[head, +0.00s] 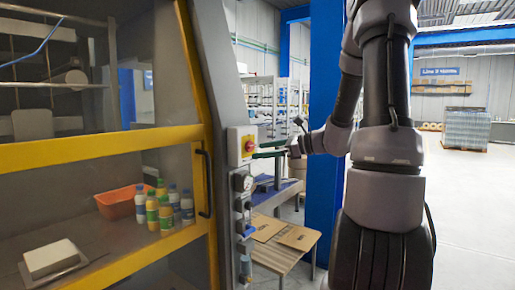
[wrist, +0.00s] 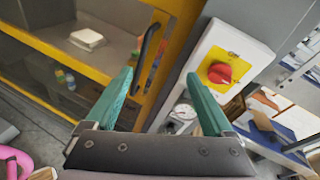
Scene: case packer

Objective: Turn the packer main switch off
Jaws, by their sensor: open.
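The packer main switch (head: 249,146) is a red knob on a yellow plate, set on a white box on the grey post of the packer. In the wrist view the red knob (wrist: 220,73) is large and lies to the right, beyond the right finger. Its handle looks tilted in that view. My gripper (head: 269,150) has two green fingers and is open and empty, with the fingertips close to the box's right side. In the wrist view my gripper (wrist: 158,78) shows its fingers wide apart, with nothing between them. I cannot tell whether a finger touches the box.
Below the switch are a gauge (head: 242,182) and smaller controls. A black door handle (head: 204,183) sits on the yellow-framed packer door to the left. Behind the door are an orange bin (head: 122,203) and several bottles. A wooden table (head: 285,250) with cardboard stands below my gripper.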

